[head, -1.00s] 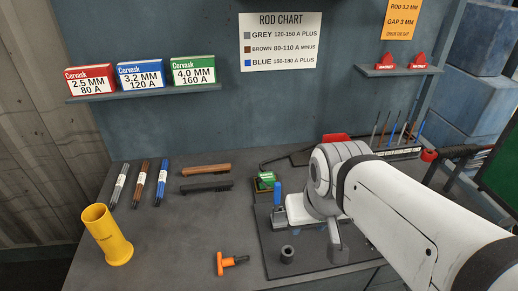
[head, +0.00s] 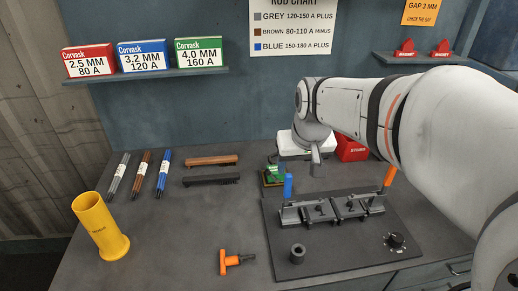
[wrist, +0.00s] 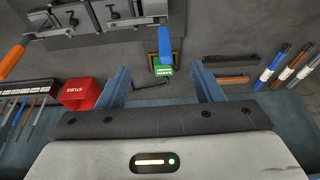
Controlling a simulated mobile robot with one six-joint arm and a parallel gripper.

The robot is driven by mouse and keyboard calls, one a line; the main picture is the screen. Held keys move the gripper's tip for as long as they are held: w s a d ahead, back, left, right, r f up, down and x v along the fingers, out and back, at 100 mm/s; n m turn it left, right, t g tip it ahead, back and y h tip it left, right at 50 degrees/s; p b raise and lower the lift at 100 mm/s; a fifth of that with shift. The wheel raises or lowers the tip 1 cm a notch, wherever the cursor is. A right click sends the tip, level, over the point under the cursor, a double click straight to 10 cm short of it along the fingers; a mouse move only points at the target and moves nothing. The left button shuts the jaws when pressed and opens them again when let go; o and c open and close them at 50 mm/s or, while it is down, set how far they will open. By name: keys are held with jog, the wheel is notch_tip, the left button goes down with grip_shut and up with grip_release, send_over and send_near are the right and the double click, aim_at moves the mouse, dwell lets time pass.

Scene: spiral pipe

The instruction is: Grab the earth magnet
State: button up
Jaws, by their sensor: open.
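A green block (head: 275,174) with white lettering, too small to read surely, sits on a small dark plate behind the blue handle; it also shows in the wrist view (wrist: 162,70), between and beyond my fingertips. Two red pieces labelled like magnets, a left one (head: 406,48) and a right one (head: 441,48), stand on the right wall shelf. I cannot tell for sure which is the earth magnet. My gripper (wrist: 162,82) is open and empty. In the head view it hangs above the back of the bench, partly hidden by my arm.
A fixture with clamps (head: 332,208) and an upright blue handle (head: 288,186) stands on a dark plate at the front right. A red box (head: 352,149) is behind it.

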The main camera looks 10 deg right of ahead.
jog(key=b, duration=0.7)
send_near(276, 169)
jog(key=x, duration=0.4)
jog(key=shift+f, duration=0.15)
jog(key=shift+x, duration=3.2)
jog(key=shift+w+t, duration=0.1)
jog(key=shift+t, duration=0.2)
jog(key=shift+c, duration=0.3)
jog(key=c, duration=1.1)
